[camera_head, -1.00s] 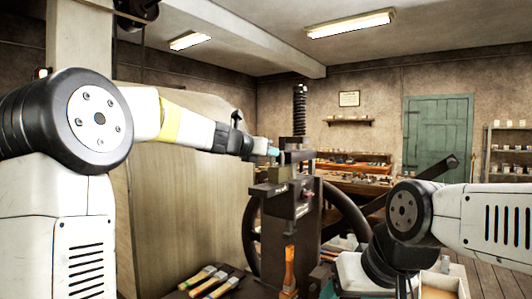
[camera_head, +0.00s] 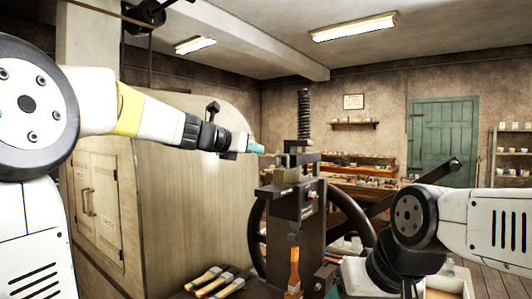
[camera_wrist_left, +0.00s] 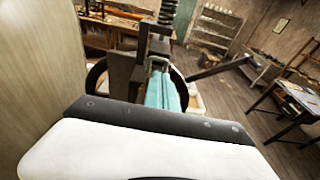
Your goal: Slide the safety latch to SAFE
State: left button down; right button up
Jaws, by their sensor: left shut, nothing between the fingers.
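The handwheel press (camera_head: 312,228) stands right of centre in the head view, with a dark body, an upright threaded screw (camera_head: 304,112) and a large handwheel (camera_head: 352,212) behind it. Its front carries small fittings and labels, too small to tell which is the safety latch or its setting. My left gripper (camera_head: 256,148) has teal fingertips, is shut and empty, and hangs in the air left of the press's upper part, apart from it in the head view. In the left wrist view its teal fingers (camera_wrist_left: 163,92) show in front of the press. My right gripper is not visible.
A large beige cabinet (camera_head: 195,200) stands behind my left arm. Brushes (camera_head: 215,281) lie at the front, left of the press, and an orange-handled tool (camera_head: 294,268) is before it. My right forearm is close on the press's right. A green door (camera_head: 442,140) is at the back.

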pick_arm(q)
jog(key=shift+v, duration=1.3)
jog(key=s+a+f+m+g+y, duration=0.2)
jog(key=s+a+f+m, duration=0.1)
jog(key=s+f+m, duration=0.5)
jog(key=s+a+f+m+g+y, duration=0.2)
jog(key=s+a+f+m+y, duration=0.1)
jog(key=s+f+m, duration=0.6)
jog(key=s+a+f+m+g+y, duration=0.2)
jog(key=s+a+f+m, duration=0.1)
jog(key=s+f+m, duration=0.6)
jog(key=s+m, duration=0.3)
jog(key=shift+s, duration=0.4)
jog(key=shift+f, duration=0.1)
